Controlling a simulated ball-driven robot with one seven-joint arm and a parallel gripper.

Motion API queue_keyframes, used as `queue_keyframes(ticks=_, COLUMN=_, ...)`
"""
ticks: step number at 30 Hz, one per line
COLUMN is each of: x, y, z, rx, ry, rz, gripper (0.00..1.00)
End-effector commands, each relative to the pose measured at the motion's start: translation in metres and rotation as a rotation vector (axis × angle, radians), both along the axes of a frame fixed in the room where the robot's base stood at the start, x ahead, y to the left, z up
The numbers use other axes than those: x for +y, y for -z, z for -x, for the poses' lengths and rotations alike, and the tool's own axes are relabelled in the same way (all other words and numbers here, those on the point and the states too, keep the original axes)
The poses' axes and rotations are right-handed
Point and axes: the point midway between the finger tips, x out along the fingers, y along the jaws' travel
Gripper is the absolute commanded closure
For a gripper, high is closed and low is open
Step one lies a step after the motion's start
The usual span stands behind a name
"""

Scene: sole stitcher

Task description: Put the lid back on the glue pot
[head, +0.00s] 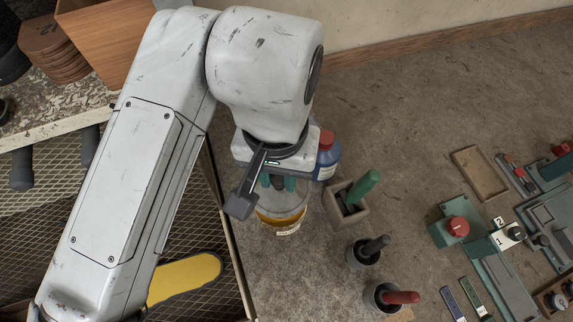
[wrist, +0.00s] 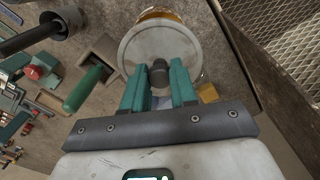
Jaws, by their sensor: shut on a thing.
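The glue pot (head: 283,222) stands on the bench below my gripper in the head view, with an amber band on its side. In the wrist view an amber strip of the pot (wrist: 160,13) shows past the lid's far edge. The lid (wrist: 158,42) is a pale round disc with a dark knob. My gripper (wrist: 159,82) has its teal fingers on both sides of the knob and is shut on it. In the head view my gripper (head: 277,182) is directly above the pot. The lid covers the pot's mouth in the wrist view; I cannot tell whether it touches the rim.
A blue bottle with a red cap (head: 327,155) stands close behind the pot. A square holder with a green handle (head: 350,202) is to the right. Dark cups hold a black handle (head: 368,250) and a red handle (head: 390,297). The bench edge is close at left.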

Motion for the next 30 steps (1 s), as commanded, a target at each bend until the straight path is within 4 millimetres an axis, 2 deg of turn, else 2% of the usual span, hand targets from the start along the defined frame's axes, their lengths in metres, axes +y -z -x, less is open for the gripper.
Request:
queue_keyframes(ticks=18, x=0.000, y=0.051, z=0.000, rx=0.000, ry=0.000, rz=0.001, gripper=1.00)
queue_keyframes(ticks=24, x=0.000, y=0.060, z=0.000, rx=0.000, ry=0.000, rz=0.000, gripper=1.00)
queue_keyframes(ticks=30, x=0.000, y=0.060, z=0.000, rx=0.000, ry=0.001, rz=0.000, gripper=1.00)
